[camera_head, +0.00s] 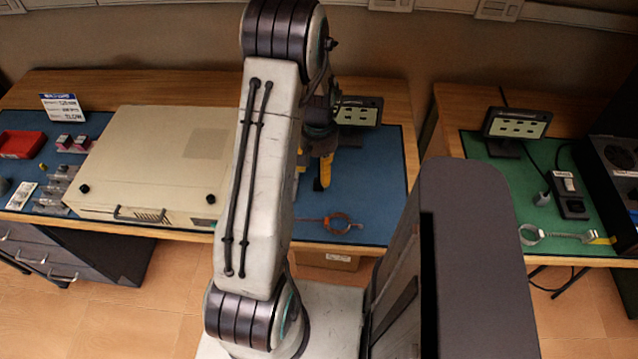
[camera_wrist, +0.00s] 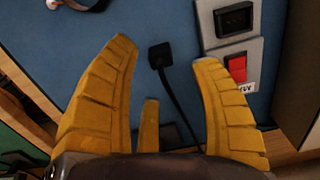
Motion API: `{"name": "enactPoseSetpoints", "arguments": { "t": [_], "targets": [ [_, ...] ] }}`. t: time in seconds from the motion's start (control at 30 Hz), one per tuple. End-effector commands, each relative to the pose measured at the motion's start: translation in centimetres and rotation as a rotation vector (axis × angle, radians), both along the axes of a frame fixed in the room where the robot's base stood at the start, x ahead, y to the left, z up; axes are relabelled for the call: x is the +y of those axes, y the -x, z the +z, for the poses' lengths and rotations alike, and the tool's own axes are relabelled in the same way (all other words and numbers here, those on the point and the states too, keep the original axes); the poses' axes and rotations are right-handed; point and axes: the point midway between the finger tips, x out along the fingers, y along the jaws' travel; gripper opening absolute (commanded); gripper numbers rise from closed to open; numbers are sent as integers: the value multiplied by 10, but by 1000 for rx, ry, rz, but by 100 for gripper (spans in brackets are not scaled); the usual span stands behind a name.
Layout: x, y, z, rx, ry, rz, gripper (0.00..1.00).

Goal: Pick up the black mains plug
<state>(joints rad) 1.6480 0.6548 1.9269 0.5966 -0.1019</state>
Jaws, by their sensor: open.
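The black mains plug (camera_wrist: 160,55) lies on the blue mat (camera_wrist: 165,18), seen in the wrist view. Its black cable runs down from it toward the bottom of that view. In the head view a yellow finger (camera_head: 325,171) shows over the blue mat, partly behind my arm. The plug is not visible there.
A grey panel (camera_wrist: 222,48) with a black socket and red switch lies right of the plug, close to the right finger. On the blue mat are a large beige case (camera_head: 160,160), a small display (camera_head: 358,111) and a ring clamp (camera_head: 338,222). A green-matted table (camera_head: 490,205) stands right.

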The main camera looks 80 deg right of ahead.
Motion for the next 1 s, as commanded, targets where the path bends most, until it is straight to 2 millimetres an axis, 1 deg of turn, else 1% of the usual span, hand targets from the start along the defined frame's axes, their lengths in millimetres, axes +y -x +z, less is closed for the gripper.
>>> {"name": "enactPoseSetpoints", "arguments": {
  "t": [0.17,0.47,0.8,1.0],
  "targets": [
    [-8,0,-8,3,38,33,58],
    [-8,0,-28,2,35,38,58],
    [-10,1,-64,2,35,37,58],
    [-10,1,-73,2,37,37,58]
  ]
}}
